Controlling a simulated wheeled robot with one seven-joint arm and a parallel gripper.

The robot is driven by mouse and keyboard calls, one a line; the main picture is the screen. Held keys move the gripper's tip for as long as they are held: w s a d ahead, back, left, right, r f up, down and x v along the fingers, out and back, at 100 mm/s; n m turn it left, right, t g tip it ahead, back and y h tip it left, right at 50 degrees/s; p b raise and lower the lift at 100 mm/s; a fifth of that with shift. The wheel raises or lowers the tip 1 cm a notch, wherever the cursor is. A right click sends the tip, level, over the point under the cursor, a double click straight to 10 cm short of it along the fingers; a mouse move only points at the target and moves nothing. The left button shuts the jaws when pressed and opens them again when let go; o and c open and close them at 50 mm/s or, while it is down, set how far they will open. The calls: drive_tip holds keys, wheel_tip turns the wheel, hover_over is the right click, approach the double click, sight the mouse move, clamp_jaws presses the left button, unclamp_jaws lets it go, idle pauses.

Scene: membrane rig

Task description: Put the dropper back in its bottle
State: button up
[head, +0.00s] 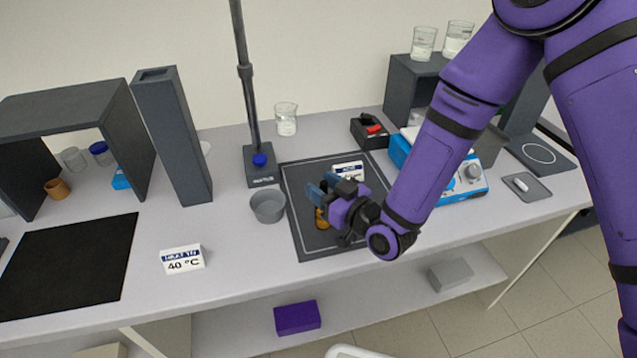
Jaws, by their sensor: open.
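A small amber bottle (321,222) stands on the dark mat (310,240), partly hidden by my gripper. My gripper (322,188) is over the mat, just above and beside the bottle in the picture, with its fingers pointing left and apart. I see nothing clearly held between them. I cannot make out the dropper; it may be hidden behind the gripper or the bottle.
A grey cup (268,206) stands left of the mat, and a stand with a tall pole (262,167) behind it. A small sign (348,169) is at the mat's back. A blue device (462,182) stands right. Bench space in front of the cup is clear.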

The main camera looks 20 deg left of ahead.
drive_tip(key=v, duration=0.9)
drive_tip(key=shift+d, duration=0.1)
drive_tip(key=w+d+r+h, duration=0.5)
drive_tip(key=w+d+r, duration=0.2)
drive_tip(key=w, duration=0.1)
drive_tip(key=d+r+m+h, duration=0.4)
drive_tip(key=d+r+h, duration=0.2)
drive_tip(key=d+r, duration=0.55)
drive_tip(key=s+d+r+m+h, duration=0.2)
drive_tip(key=s+d+r, duration=0.1)
drive_tip(key=d, duration=0.3)
drive_tip(key=s+d+r+m+h, duration=0.2)
drive_tip(key=s+d+r, duration=0.15)
drive_tip(key=d, duration=0.25)
drive_tip(key=s+d+r+m+g, duration=0.2)
drive_tip(key=s+d, duration=0.1)
drive_tip(key=s, duration=0.4)
drive_tip(key=s+d+r+m+g, duration=0.1)
drive_tip(key=s+d+r+m, duration=0.1)
drive_tip(key=s, duration=0.6)
drive_tip(key=shift+s+d+g+h, duration=0.3)
drive_tip(key=shift+d+g, duration=0.1)
drive_tip(key=shift+d, duration=0.1)
